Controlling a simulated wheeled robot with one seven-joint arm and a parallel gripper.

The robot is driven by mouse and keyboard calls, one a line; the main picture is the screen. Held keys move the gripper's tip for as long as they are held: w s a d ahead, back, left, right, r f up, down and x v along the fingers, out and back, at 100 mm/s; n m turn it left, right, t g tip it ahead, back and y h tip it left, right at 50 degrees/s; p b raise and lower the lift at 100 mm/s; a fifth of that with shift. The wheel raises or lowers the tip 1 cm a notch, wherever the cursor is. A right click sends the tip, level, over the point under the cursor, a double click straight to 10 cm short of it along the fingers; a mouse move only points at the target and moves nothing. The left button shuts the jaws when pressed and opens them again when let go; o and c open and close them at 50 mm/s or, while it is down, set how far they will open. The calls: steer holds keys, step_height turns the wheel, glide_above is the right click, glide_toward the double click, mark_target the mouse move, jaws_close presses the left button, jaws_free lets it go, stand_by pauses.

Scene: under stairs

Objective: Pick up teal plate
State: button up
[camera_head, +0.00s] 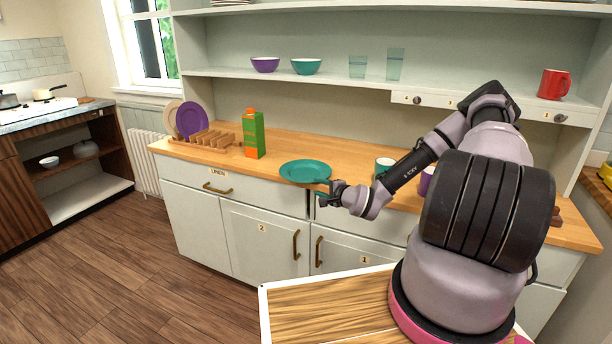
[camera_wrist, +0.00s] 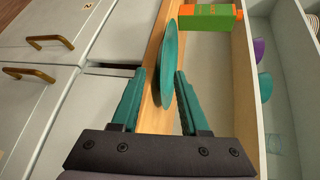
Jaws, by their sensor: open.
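The teal plate (camera_head: 305,171) lies on the wooden counter close to its front edge. In the wrist view the plate (camera_wrist: 168,55) appears edge-on, and its near rim shows between my two fingers. My gripper (camera_head: 332,188) is at the plate's front right side in the head view. In the wrist view the gripper (camera_wrist: 160,74) is open, with one finger on each side of the rim and a visible gap on both sides. The jaws hold nothing.
A green and orange carton (camera_head: 253,134) and a wooden rack (camera_head: 212,141) with a purple plate (camera_head: 191,120) stand left of the teal plate. A teal-and-white cup (camera_head: 384,166) stands to its right. A shelf (camera_head: 290,78) with bowls and glasses runs above the counter (camera_head: 280,146).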

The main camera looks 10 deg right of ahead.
mark_target(307, 181)
steer(key=x, duration=0.8)
steer(key=shift+w+d, duration=0.1)
steer(key=shift+w, duration=0.35)
jaws_close()
stand_by(0.9)
